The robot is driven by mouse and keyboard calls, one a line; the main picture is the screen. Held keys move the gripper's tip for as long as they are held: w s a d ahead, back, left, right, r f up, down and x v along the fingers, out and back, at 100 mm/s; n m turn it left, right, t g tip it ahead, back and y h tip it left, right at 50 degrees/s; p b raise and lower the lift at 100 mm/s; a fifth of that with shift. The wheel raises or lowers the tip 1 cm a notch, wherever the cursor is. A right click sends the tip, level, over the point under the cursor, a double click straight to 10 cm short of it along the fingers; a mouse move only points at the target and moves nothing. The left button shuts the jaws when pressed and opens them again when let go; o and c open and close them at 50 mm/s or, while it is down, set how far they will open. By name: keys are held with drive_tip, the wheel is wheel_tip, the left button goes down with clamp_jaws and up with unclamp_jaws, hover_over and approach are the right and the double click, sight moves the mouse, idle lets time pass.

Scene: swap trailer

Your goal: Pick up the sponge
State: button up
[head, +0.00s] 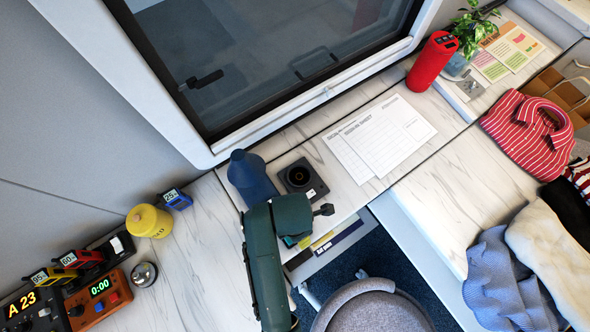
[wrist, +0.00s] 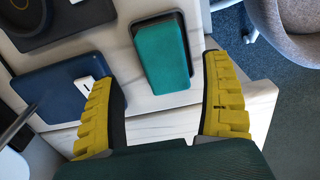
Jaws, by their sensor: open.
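A teal block with a dark layer, which I take to be the sponge (wrist: 162,58), lies on the white marbled counter in the wrist view. My gripper (wrist: 164,78) is open and empty, its two yellow fingers spread wide. The sponge sits beyond and between the fingertips, closer to the right finger, and appears untouched. In the head view my arm covers most of that spot, so I cannot make out the sponge clearly there.
A dark blue flat item (wrist: 62,92) with a white piece lies beside the left finger. The counter edge drops to dark carpet and a grey chair (head: 370,306). Paper sheets (head: 392,135) and a red cylinder (head: 432,62) stand farther right. A yellow canister (head: 148,221) is left.

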drive_tip(key=f, duration=0.4)
drive_tip(key=shift+s+d+p, duration=0.15)
drive_tip(key=shift+s+p, duration=0.1)
drive_tip(key=shift+p, duration=0.05)
drive_tip(key=c, duration=1.1)
